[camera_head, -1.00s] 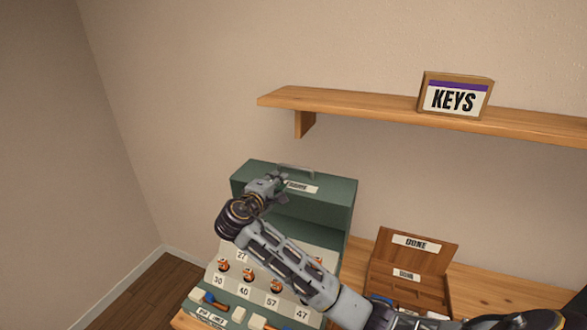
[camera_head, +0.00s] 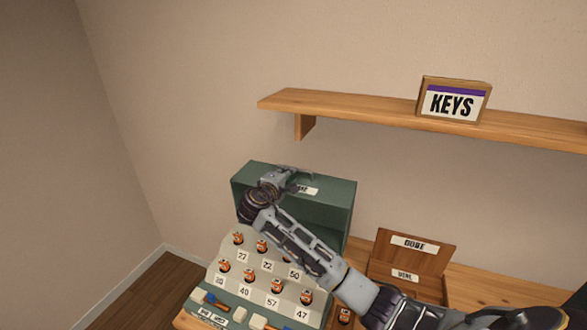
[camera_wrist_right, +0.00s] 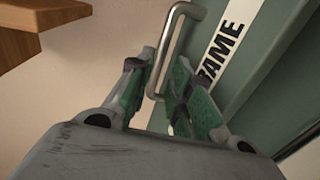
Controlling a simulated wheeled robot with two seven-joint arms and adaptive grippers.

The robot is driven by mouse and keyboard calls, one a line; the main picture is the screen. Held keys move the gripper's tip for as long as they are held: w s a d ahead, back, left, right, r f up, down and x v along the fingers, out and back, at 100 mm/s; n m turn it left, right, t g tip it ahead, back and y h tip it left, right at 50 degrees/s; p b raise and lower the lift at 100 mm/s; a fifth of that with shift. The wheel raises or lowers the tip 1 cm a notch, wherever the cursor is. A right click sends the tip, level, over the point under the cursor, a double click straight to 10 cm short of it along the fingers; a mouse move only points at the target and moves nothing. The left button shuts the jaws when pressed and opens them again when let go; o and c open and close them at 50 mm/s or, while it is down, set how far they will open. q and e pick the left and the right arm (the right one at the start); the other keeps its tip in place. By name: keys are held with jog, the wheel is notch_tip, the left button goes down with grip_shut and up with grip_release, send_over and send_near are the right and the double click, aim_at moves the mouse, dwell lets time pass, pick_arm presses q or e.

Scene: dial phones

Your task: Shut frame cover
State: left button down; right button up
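The frame cover (camera_head: 325,198) is a green lid with a white label and a metal handle (camera_wrist_right: 163,45). It stands raised at the back of the green frame, above a sloped panel (camera_head: 232,255) of numbered orange-topped pieces. My right gripper (camera_head: 287,176) is at the handle on the cover's top. In the right wrist view its two fingers (camera_wrist_right: 160,75) are apart, with the handle bar between them; firm contact is not clear. My right forearm hides part of the cover and panel. My left gripper is not in view.
A wooden box (camera_head: 420,254) with a raised lid labelled DONE stands to the right on the wooden table (camera_head: 490,288). A wall shelf (camera_head: 350,108) holding a KEYS sign (camera_head: 454,101) is above and behind.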

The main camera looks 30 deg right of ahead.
jog(key=shift+p+x, duration=0.55)
jog(key=shift+x, duration=2.4)
grip_shut()
